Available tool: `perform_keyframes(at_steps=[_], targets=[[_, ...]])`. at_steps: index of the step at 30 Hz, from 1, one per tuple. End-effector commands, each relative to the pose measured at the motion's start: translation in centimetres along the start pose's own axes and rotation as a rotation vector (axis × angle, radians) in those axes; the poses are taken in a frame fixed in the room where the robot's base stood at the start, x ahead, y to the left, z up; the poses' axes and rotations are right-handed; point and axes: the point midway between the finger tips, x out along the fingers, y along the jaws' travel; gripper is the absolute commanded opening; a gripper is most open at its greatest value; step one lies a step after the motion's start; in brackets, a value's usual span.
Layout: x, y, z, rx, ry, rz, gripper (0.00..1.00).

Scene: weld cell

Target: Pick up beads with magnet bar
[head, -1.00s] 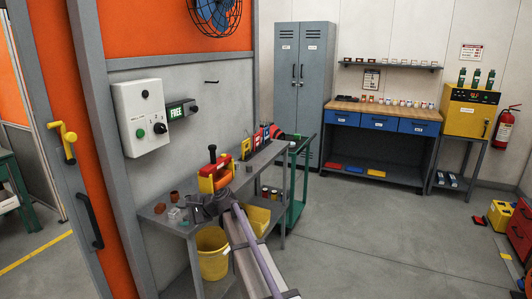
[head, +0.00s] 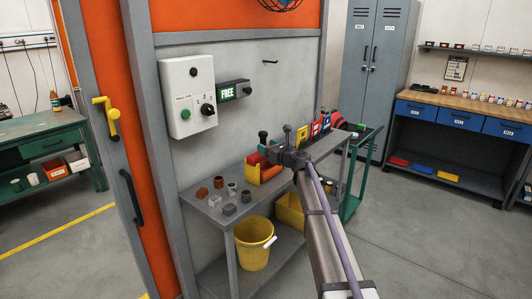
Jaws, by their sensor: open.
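My gripper (head: 287,155) is above the middle of the grey wall bench (head: 205,203), seen from behind along my arm. It is open; I make out nothing between its fingers, though they are small and partly hidden by the wrist. A red and yellow holder (head: 252,173) stands on the bench just left of my gripper. A dark knob (head: 263,136) rises above it; I cannot tell whether this belongs to a magnet bar. Small brown and grey pieces (head: 229,209) lie at the bench's left end. I cannot make out beads.
A yellow bucket (head: 253,250) and a yellow bin (head: 288,214) are on the lower shelf. Red, blue and yellow items (head: 316,129) line the bench's far end. A control box (head: 188,97) and a FREE sign (head: 229,92) hang above. A green cart (head: 367,150) stands beyond; the right floor is clear.

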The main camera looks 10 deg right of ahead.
Motion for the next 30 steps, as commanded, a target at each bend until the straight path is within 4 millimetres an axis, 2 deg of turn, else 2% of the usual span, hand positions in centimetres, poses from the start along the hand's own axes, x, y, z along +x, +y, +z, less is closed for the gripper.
perform_keyframes(at_steps=[5,13,20,30], targets=[[0.7,-0.1,0.0,-0.001,0.0,-0.001,0.57],[5.3,-0.5,0.0,-0.002,0.0,0.0,0.57],[5.4,-0.3,0.0,-0.002,0.0,-0.001,0.56],[5.4,-0.3,0.0,-0.002,0.0,0.0,0.24]])
